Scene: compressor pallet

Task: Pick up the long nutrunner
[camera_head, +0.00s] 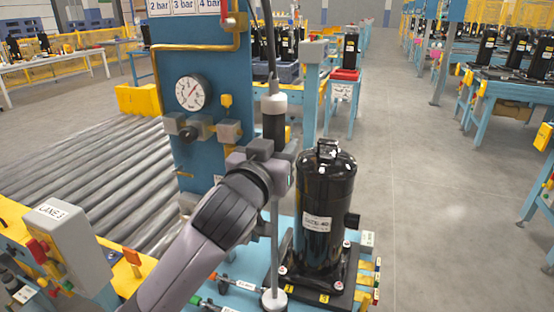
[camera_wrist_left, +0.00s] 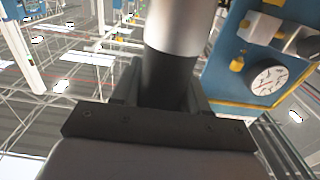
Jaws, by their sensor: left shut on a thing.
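The long nutrunner (camera_head: 274,105) hangs upright in the head view, with a light grey and black body and a long thin shaft. A thick cable runs up from its top. My left gripper (camera_head: 272,152) is shut on its black body. The left wrist view shows the tool's silver and black body (camera_wrist_left: 178,35) between the two fingers (camera_wrist_left: 165,90). The shaft's lower end is by the near left corner of the black compressor's (camera_head: 323,205) base; I cannot tell whether it touches. My right gripper is out of view.
A blue panel (camera_head: 196,60) with a pressure gauge (camera_head: 190,93) and yellow pipe stands just left of the tool. A roller conveyor (camera_head: 110,170) lies further left. The compressor stands close on the right. A grey control box (camera_head: 75,243) is at lower left. The floor at right is clear.

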